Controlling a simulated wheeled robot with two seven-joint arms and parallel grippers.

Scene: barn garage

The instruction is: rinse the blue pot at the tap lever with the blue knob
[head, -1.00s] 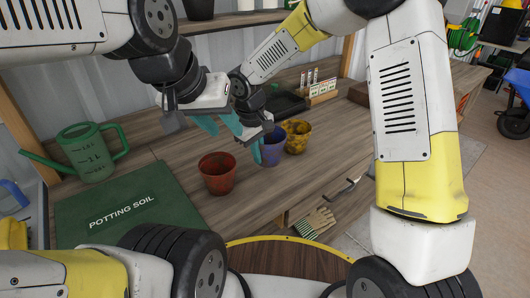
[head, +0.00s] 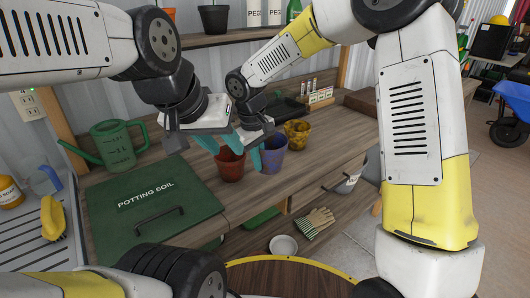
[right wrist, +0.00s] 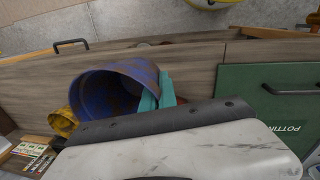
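The blue pot (head: 273,155) is stained reddish and is at the front of the wooden bench between a red pot (head: 231,164) and a yellow pot (head: 298,132). In the right wrist view the blue pot (right wrist: 105,92) shows its open mouth. My right gripper (head: 257,157) is at its left side; its teal fingers (right wrist: 157,96) are close together on either side of the pot's rim, pinching the wall. I cannot tell whether the pot is off the bench. My left gripper (head: 219,144) is open and empty, above the red pot. No tap or blue-knobbed lever is in view.
A green potting soil lid (head: 150,208) and a green watering can (head: 114,146) are on the left. A yellow brush (head: 53,217) lies on a ribbed grey surface (head: 30,240) at far left. A shelf (head: 240,36) runs behind.

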